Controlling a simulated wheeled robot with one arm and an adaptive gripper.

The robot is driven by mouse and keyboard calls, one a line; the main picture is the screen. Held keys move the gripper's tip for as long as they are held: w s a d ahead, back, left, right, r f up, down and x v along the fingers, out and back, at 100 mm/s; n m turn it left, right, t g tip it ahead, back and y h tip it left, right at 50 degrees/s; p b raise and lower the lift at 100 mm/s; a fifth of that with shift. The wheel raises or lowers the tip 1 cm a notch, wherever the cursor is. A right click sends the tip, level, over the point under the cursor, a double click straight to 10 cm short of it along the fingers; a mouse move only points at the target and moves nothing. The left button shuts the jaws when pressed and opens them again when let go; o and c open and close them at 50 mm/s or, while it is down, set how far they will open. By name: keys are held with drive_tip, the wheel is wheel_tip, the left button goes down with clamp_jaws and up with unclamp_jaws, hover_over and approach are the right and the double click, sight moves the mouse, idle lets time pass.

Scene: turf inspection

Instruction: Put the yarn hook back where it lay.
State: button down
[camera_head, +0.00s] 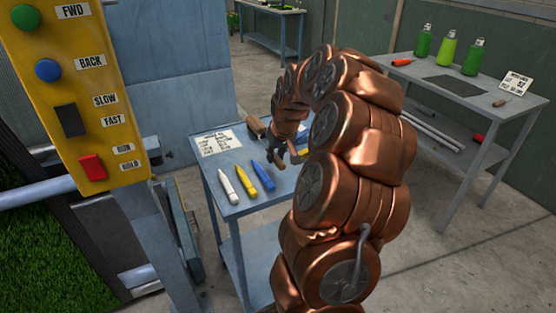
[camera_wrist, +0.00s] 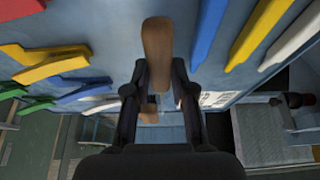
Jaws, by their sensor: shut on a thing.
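My gripper (camera_wrist: 160,85) is shut on the yarn hook, whose brown wooden handle (camera_wrist: 157,45) shows between the fingertips in the wrist view. The rest of the hook is hidden by the fingers. In the head view my gripper (camera_head: 277,157) is over the right part of a small blue-grey table (camera_head: 235,207). Whether the hook touches the table top, I cannot tell.
White (camera_head: 227,184), yellow (camera_head: 244,181) and blue (camera_head: 262,175) crayon-like sticks lie left of my gripper, below a printed card (camera_head: 216,140). A wooden-handled thing (camera_head: 255,126) lies behind. Coloured clip-like pieces (camera_wrist: 52,68) lie opposite the sticks. A bench with green bottles (camera_head: 447,51) stands right.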

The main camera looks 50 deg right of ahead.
drive_tip(key=shift+d+f, duration=0.25)
drive_tip(key=shift+d, duration=0.35)
drive_tip(key=shift+f+p, duration=0.75)
drive_tip(key=shift+f, duration=0.85)
drive_tip(key=shift+f, duration=0.1)
drive_tip(key=c, duration=1)
unclamp_jaws()
drive_tip(key=b+v, duration=0.2)
drive_tip(key=v, duration=1)
drive_tip(key=shift+w+a, duration=0.1)
drive_tip(key=shift+w, duration=0.05)
